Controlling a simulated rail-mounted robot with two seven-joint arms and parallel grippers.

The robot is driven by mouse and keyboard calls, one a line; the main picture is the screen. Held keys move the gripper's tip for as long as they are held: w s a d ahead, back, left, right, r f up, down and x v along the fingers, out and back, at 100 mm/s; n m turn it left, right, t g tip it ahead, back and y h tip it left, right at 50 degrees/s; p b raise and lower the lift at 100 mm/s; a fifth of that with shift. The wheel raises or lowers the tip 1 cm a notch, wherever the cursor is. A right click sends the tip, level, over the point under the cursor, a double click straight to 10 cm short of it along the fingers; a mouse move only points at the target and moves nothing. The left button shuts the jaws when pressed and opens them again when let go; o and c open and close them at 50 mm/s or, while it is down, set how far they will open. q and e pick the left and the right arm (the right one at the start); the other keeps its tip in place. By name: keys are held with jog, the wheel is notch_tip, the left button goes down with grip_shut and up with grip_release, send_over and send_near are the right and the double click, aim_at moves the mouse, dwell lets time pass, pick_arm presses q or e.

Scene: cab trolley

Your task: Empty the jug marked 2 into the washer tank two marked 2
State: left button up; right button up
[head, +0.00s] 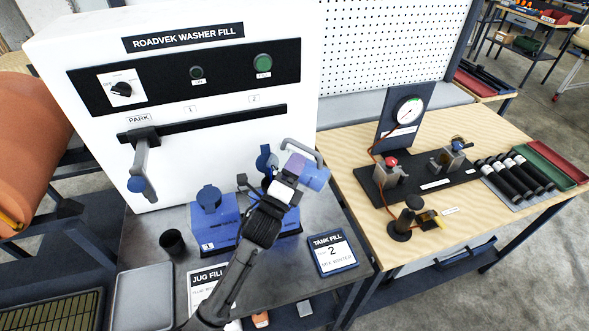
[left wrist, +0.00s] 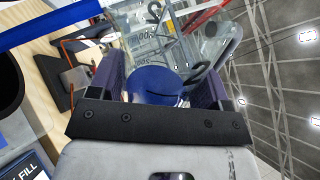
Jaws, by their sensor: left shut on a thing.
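My left gripper (head: 290,178) is shut on a clear jug (head: 314,178), which also shows between the fingers in the left wrist view (left wrist: 170,45). The jug is tilted, has a grey handle and bears a 2 and scale marks. A blue round part (left wrist: 155,86) shows between the fingers; I cannot tell if it is liquid. The jug is above and to the right of the right-hand blue tank (head: 288,222), partly hidden by my arm. A blue cap (head: 265,159) stands up there. The left-hand blue tank (head: 217,225) has a blue cap on top. My right gripper is not in view.
The white washer fill cabinet (head: 200,60) stands behind, with a lever (head: 142,165) under PARK. A tank fill card marked 2 (head: 332,254), a jug fill card (head: 205,286) and a black cup (head: 172,242) are on the grey bench. A wooden bench with a gauge (head: 408,110) is at right.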

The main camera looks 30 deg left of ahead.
pick_arm(q)
jog(key=shift+f+n+y+b, duration=0.2)
jog(key=shift+n+y+b, duration=0.2)
jog(key=shift+n, duration=0.4)
jog(key=shift+a+n+y, duration=0.25)
jog(key=shift+n+y, duration=0.15)
jog(key=shift+n, duration=0.4)
jog(key=n, duration=0.1)
jog(key=n+y, duration=0.1)
jog(key=n, duration=0.1)
jog(key=shift+s+a, duration=0.1)
jog(key=shift+a, duration=0.1)
jog(key=shift+r+y, duration=0.25)
jog(key=shift+y, duration=0.15)
jog(key=shift+s+a+r+n+g+y+p, duration=0.1)
jog(key=shift+a+r+n+g+y+p, duration=0.15)
jog(key=shift+n, duration=0.45)
jog(key=shift+a+r+n+g+y+p, duration=0.15)
jog(key=shift+n+y, duration=0.2)
jog(key=shift+n, duration=0.35)
jog(key=shift+a, duration=0.1)
jog(key=shift+f, duration=0.1)
